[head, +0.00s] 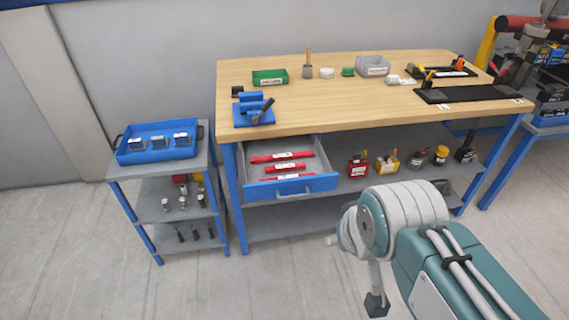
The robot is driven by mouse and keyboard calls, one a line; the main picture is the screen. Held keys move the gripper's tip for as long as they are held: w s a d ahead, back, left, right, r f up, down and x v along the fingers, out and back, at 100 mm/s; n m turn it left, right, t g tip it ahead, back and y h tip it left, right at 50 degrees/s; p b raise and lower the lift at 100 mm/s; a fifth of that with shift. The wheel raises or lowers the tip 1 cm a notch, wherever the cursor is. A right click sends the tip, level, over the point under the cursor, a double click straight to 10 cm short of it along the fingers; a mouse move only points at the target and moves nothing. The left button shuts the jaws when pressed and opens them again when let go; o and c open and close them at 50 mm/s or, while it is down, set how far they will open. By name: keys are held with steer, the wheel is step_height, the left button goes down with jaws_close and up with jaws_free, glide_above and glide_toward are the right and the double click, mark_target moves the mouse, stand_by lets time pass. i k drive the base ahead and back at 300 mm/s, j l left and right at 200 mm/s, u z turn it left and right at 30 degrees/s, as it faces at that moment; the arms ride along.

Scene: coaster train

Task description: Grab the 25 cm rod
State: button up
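The drawer (328,182) under the workbench stands open, with a blue front and grey inside. Several red rods with white labels lie in it, roughly side by side. The back rod (261,159) looks long, the middle rod (272,169) is shorter and thicker, and the front rod (268,180) is thin and partly hidden by the drawer front. The labels are too small to read, so I cannot tell which rod is 25 cm. My gripper (376,306) hangs low over the floor, right of and nearer than the drawer, apart from the rods. Its fingers are not clear.
The wooden workbench (330,100) carries a blue vise (252,112), bins and tools. Its lower shelf (350,200) holds several small red, yellow and dark containers. A blue-grey cart (155,172) with a blue tray (160,155) stands left. The floor in front is clear.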

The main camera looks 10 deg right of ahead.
mark_target(286, 156)
steer(key=i, duration=1.45)
